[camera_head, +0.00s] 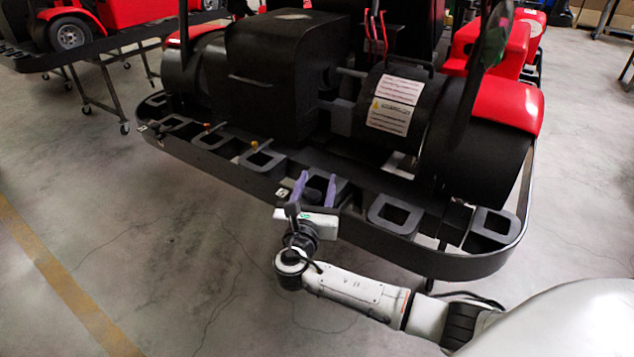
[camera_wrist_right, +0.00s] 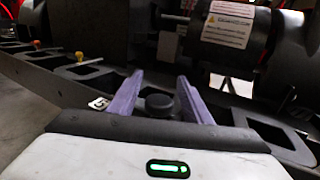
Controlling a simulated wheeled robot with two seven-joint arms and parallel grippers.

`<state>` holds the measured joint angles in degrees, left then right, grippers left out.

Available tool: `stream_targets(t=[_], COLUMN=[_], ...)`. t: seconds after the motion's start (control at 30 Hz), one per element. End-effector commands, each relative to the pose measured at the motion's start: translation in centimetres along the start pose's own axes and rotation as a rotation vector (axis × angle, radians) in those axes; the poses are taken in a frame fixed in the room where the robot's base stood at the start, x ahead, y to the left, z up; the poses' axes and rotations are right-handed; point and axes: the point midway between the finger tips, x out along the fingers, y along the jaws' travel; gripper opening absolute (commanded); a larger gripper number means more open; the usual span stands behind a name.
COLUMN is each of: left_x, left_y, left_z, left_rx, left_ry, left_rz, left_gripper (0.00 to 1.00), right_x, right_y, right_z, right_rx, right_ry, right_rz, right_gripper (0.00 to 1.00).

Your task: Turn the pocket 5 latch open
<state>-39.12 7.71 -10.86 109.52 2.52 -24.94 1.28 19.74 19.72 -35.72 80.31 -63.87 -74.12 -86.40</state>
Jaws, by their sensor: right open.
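My right gripper (camera_head: 317,177) is at the front edge of the black kart stand, with its two purple fingers spread apart. In the right wrist view the open fingers (camera_wrist_right: 160,77) stand on either side of a dark round knob (camera_wrist_right: 160,104), which may be the pocket 5 latch. I cannot tell whether the fingers touch it. A small pale plate marked 5 (camera_wrist_right: 98,102) is on the rim just left of the fingers; it also shows in the head view (camera_head: 282,193). The pocket behind is partly hidden by the fingers. My left gripper is not in view.
Square-framed pockets line the rim, including one to the right (camera_head: 394,213). A yellow knob (camera_head: 255,145) and an orange knob (camera_head: 208,127) stand farther left. The black kart body (camera_head: 270,85) rises close behind. The floor in front is clear.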

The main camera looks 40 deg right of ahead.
Motion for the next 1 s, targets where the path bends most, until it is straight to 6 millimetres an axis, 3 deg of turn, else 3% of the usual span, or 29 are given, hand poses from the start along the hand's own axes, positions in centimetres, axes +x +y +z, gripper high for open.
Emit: stream_targets(t=[0.3, 0.53, 1.0], left_x=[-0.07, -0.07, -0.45], left_y=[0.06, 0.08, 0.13], left_z=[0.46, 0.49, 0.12], left_rx=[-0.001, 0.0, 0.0], left_ry=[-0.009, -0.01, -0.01], left_rz=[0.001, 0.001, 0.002], left_gripper=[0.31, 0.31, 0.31], right_x=[0.28, 0.25, 0.22], right_y=[0.0, 0.0, 0.3], right_z=[0.0, -0.01, 0.06], right_rx=[0.001, 0.001, -0.003], right_ry=[0.0, 0.001, -0.001], right_rz=[0.0, 0.0, 0.114], right_gripper=[0.43, 0.04, 0.04])
